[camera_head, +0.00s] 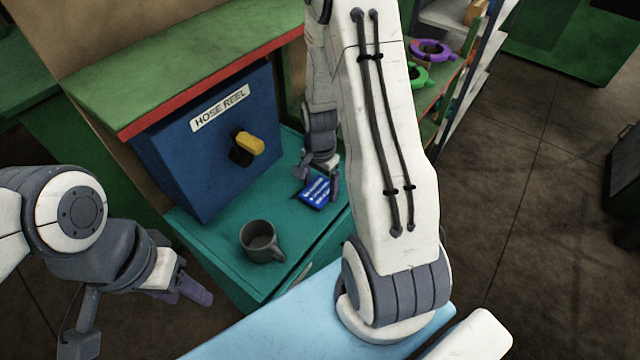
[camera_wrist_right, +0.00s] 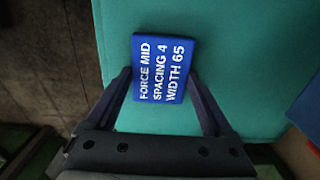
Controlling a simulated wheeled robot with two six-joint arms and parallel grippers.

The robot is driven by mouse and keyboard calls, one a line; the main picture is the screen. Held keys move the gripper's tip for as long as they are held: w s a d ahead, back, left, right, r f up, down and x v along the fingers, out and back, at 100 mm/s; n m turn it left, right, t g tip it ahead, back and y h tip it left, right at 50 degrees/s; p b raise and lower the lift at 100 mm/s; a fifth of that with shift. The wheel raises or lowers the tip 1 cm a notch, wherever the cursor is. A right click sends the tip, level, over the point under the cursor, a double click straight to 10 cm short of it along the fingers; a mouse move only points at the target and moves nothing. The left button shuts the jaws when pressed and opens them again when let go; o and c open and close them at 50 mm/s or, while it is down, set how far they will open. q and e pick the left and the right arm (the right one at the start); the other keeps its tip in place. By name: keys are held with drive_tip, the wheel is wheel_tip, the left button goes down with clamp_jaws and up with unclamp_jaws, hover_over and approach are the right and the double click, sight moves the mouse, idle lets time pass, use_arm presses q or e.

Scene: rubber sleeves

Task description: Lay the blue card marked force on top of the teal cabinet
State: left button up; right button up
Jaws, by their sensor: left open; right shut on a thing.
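The blue card (camera_head: 315,194) with white print reading "FORCE MID" lies flat on or just above the teal cabinet's top (camera_head: 205,245). In the right wrist view the card (camera_wrist_right: 165,70) is at the fingertips, with the teal top (camera_wrist_right: 245,60) under it. My right gripper (camera_head: 321,184) is shut on the card; it also shows in the right wrist view (camera_wrist_right: 168,100). I cannot tell whether the card touches the top. My left gripper (camera_head: 185,291) is open and empty, in front of the cabinet at the lower left.
A grey mug (camera_head: 261,242) stands on the teal top, left of the card. A blue box labelled HOSE REEL (camera_head: 200,150), with a yellow and black knob (camera_head: 246,148), stands behind the mug.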

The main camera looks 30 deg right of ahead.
sight(320, 190)
drive_tip(key=shift+f, duration=0.15)
drive_tip(key=o, duration=1.1)
wheel_tip(320, 190, up, 12)
drive_tip(key=shift+r+b, duration=0.2)
drive_tip(key=shift+b, duration=0.45)
